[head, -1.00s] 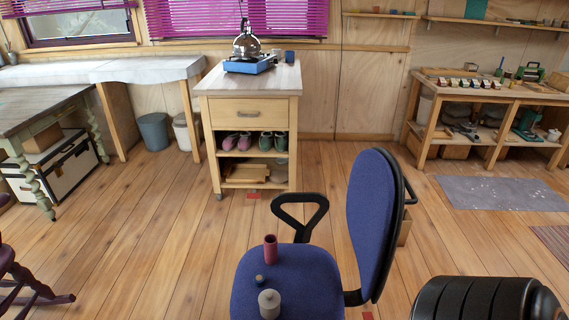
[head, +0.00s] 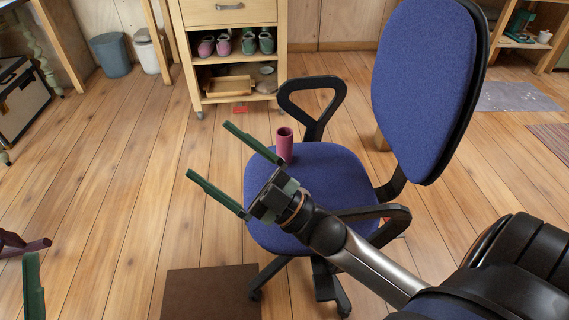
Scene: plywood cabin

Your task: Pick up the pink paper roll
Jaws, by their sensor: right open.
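The pink paper roll (head: 284,145) stands upright on the rear part of the blue chair seat (head: 335,165), near the black armrest, in the head view. My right gripper (head: 209,149) is open and empty, reaching in from the lower right over the seat's left edge. Its green fingers point up and left. The roll shows just right of the upper finger, outside the gap between the fingers; I cannot tell their height difference. One green finger of my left gripper (head: 33,287) shows at the lower left edge; the rest is out of view.
The chair's tall backrest (head: 425,85) and armrests (head: 312,100) stand around the seat's right side and back. A wooden trolley (head: 238,100) with shoes is behind. A dark brown panel (head: 212,292) is on the floor in front. Floor to the left is mostly clear.

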